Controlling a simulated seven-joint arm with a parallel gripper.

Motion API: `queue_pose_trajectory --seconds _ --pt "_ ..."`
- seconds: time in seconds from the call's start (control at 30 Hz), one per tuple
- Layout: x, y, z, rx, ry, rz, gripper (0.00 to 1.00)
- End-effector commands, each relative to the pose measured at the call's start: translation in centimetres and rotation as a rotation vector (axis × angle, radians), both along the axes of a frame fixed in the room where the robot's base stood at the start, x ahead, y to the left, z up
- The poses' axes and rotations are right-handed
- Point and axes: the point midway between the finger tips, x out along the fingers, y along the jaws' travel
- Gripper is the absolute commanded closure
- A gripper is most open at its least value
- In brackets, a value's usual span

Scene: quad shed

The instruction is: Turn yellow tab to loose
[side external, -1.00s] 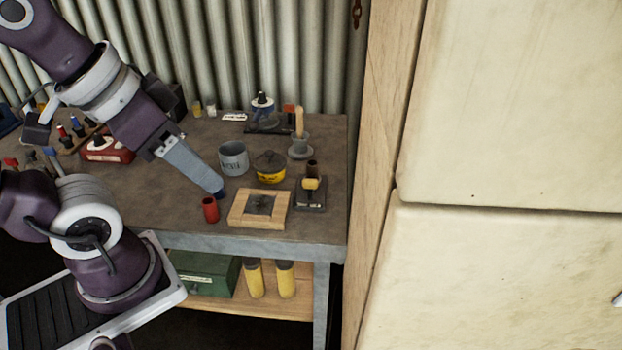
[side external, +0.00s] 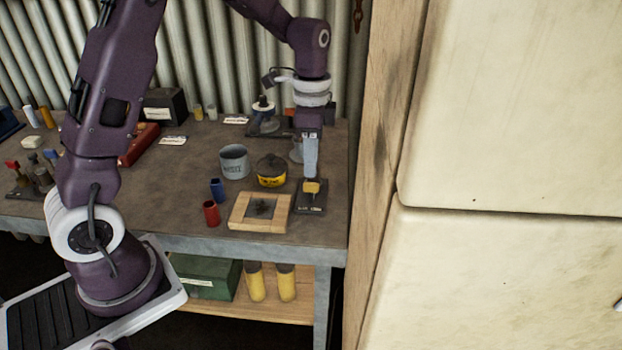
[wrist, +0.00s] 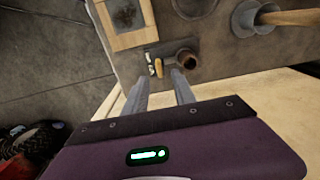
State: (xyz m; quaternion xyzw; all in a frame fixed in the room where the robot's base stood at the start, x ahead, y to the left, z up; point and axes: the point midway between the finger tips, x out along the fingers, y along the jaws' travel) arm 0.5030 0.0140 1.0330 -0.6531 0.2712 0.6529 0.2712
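The yellow tab (side external: 311,187) sits on a small dark stand (side external: 312,208) at the right front of the bench. It also shows in the wrist view as a small tan piece (wrist: 159,68), beside a dark round post (wrist: 188,59) on the same stand. My gripper (side external: 311,177) points straight down right above the tab. In the wrist view, my two fingers (wrist: 157,77) are apart, with the tab showing between and just past their tips. I see no contact with the tab. In the side view the fingers hide the post.
A wooden frame with a dark centre (side external: 260,211) lies just left of the stand. A wooden post (side external: 377,150) rises at the right.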

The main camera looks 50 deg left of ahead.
Motion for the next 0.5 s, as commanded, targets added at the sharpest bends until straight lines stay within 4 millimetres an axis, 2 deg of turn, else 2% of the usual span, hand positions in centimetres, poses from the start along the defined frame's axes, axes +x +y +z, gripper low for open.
queue_pose_trajectory --seconds 0.1,0.23,0.33,0.5 --pt "-0.2 0.0 -2.5 0.000 0.006 0.000 0.68" --pt "-0.2 -0.1 -4.6 0.000 0.004 0.001 0.68" --pt "-0.2 0.0 -5.4 0.001 0.002 0.000 0.68" --pt "-0.1 0.0 -5.6 0.000 0.000 0.001 0.68"
